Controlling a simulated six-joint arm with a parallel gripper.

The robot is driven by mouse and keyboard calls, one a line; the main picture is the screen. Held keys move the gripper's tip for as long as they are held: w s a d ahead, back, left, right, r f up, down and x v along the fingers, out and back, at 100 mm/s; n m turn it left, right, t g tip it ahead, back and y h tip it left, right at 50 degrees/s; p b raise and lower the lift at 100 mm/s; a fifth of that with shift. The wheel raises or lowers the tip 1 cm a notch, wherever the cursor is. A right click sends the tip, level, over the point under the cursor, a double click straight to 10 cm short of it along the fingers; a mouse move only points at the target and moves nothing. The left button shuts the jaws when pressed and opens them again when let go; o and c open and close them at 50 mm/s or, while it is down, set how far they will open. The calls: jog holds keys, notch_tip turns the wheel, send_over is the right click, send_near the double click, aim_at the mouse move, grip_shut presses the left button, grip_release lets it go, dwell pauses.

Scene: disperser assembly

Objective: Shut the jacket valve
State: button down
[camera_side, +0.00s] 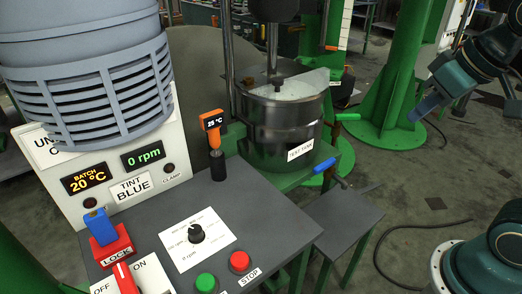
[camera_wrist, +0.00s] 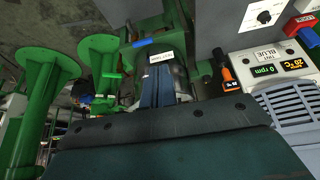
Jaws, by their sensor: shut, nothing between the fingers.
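The steel tank (camera_side: 282,122), labelled TEST TANK, stands on a green stand behind the control desk. A blue valve handle (camera_side: 324,165) sticks out at its lower right side, and a green handle (camera_side: 347,116) sits higher on the right. Which one is the jacket valve I cannot tell. The blue handle (camera_wrist: 143,43) and green handle (camera_wrist: 112,75) also show in the wrist view. My gripper (camera_side: 422,108) is at the upper right, shut and empty, apart from both handles. Its blue fingers (camera_wrist: 157,88) partly cover the tank in the wrist view.
The display panel (camera_side: 108,160) shows 0 rpm. A green column (camera_side: 398,80) stands behind my gripper. A low grey table (camera_side: 343,215) is at centre right.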

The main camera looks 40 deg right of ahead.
jog(key=w+d+r+m, duration=0.1)
jog(key=w+d, duration=0.2)
jog(key=w, duration=0.3)
jog(key=w+d+r+m, duration=0.1)
jog(key=w+d+r, duration=0.15)
jog(key=w, duration=0.45)
jog(key=m+g+h, duration=0.2)
jog(key=m, duration=0.2)
send_over(347, 119)
jog(key=w+d, duration=0.1)
jog(key=d, duration=0.2)
notch_tip(347, 119, down, 19)
jog(key=shift+w+d+f, duration=0.2)
jog(key=shift+d+f, duration=0.5)
jog(key=shift+f, duration=0.05)
notch_tip(347, 119, down, 9)
jog(key=shift+s+a+f, duration=0.2)
jog(key=shift+s+a, duration=0.05)
